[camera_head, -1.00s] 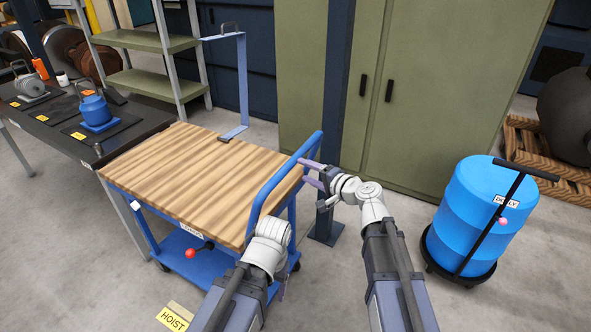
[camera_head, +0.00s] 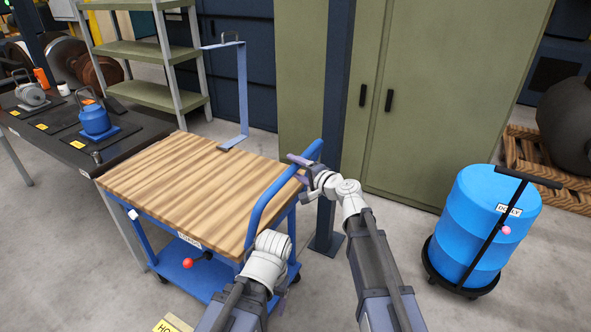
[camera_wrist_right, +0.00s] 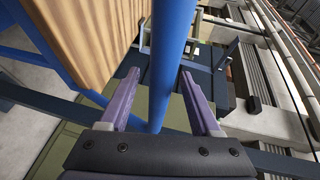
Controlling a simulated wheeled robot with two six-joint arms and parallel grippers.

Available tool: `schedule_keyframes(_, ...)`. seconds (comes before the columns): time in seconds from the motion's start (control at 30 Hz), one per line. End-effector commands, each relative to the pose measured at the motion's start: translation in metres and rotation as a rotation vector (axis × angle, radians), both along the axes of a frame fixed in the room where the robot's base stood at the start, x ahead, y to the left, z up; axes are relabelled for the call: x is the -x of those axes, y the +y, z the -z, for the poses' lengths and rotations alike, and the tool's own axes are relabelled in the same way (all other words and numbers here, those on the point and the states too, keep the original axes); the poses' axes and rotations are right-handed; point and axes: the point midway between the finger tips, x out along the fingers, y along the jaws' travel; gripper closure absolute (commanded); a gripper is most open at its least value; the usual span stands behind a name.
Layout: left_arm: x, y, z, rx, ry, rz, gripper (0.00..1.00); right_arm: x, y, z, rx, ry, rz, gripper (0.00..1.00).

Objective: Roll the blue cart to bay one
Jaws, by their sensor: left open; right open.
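The blue cart has a wooden top (camera_head: 190,180), a blue lower shelf (camera_head: 185,275) and a blue push handle (camera_head: 262,205) along its right side. My right gripper (camera_head: 300,168) is open at the upper part of the handle. In the right wrist view, the blue handle bar (camera_wrist_right: 170,60) runs between its two purple fingers (camera_wrist_right: 158,98), with gaps beside it. My left gripper (camera_head: 281,294) is by the lower end of the handle; its wrist hides most of the fingers. It is open, and I cannot tell whether the bar is between them.
A blue drum (camera_head: 485,225) on a black dolly stands at the right. A dark post (camera_head: 328,215) and green cabinet (camera_head: 430,90) stand behind. A yellow floor sign (camera_head: 165,326) lies in front.

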Motion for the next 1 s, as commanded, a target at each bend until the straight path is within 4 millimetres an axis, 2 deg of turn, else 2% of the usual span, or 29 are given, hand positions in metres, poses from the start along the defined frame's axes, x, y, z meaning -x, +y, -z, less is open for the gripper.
schedule_keyframes(0.27, 0.0000, -0.0001, 0.0004, 0.000, 0.000, 0.000, 0.27, -0.0023, 0.0019, 0.0004, 0.000, 0.000, 0.001, 0.36)
schedule_keyframes(0.83, 0.0000, 0.0000, 0.0004, 0.000, 0.000, 0.000, 0.27, -0.0021, 0.0016, 0.0005, 0.000, 0.000, 0.001, 1.00)
schedule_keyframes(1.0, 0.0000, -0.0001, 0.0004, 0.000, 0.000, 0.000, 0.27, -0.0021, 0.0016, 0.0005, 0.000, 0.000, 0.001, 1.00)
